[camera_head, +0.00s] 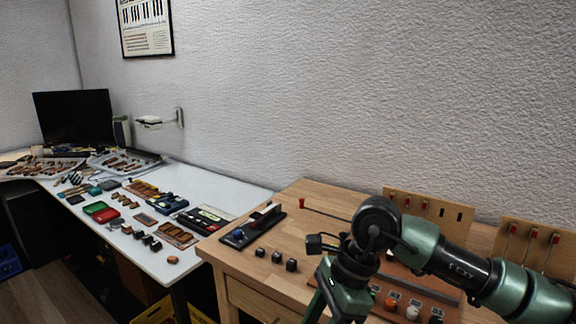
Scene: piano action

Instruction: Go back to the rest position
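My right arm comes in from the right over the wooden workbench (320,215). Its wrist is bent downward, and my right gripper (335,300) points down at the bottom edge of the picture. The fingertips are cut off or hidden, so its opening cannot be told. My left gripper and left arm are not in view.
A black-based device (252,228) and several small dark cubes (276,257) sit on the workbench's left part. Wooden tool boards (428,212) stand behind my arm. A white table (235,195) on the left holds many small parts, trays and a black monitor (74,117).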

